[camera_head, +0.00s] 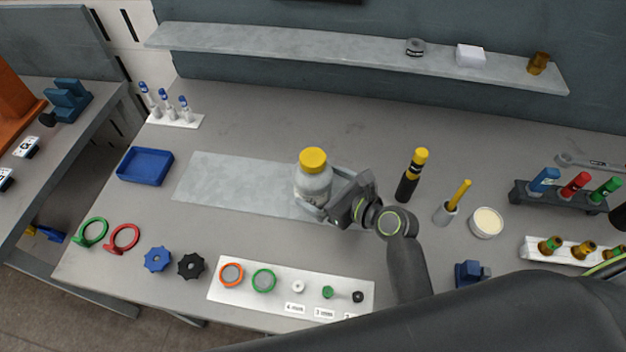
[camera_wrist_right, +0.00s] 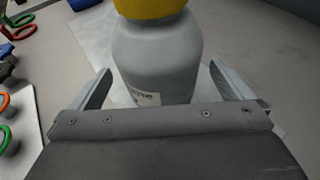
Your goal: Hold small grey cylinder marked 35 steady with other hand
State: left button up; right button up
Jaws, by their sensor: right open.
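A grey cylinder with a yellow cap (camera_head: 313,184) stands upright on the pale grey strip (camera_head: 225,183) in the middle of the table. It also shows in the wrist view (camera_wrist_right: 158,60), with a small label low on its side; I cannot read a 35 on it. My right gripper (camera_head: 328,194) is open and low at the cylinder, reaching in from the right. In the wrist view one finger shows on each side of the cylinder, with visible gaps. The cylinder's base is partly hidden by the gripper. My left gripper is not in view.
A black and yellow tool (camera_head: 410,176), a grey cup (camera_head: 445,212) and a round cream dish (camera_head: 486,222) stand right of the gripper. A white board (camera_head: 243,297) with rings lies in front. A blue tray (camera_head: 145,166) is at the left. A shelf (camera_head: 330,53) runs behind.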

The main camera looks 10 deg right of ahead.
jog(key=shift+x, duration=1.9)
jog(key=shift+r, duration=0.1)
jog(key=c, duration=1.5)
jog(key=shift+r, duration=0.15)
jog(key=shift+c, duration=0.7)
jog(key=shift+r, duration=0.1)
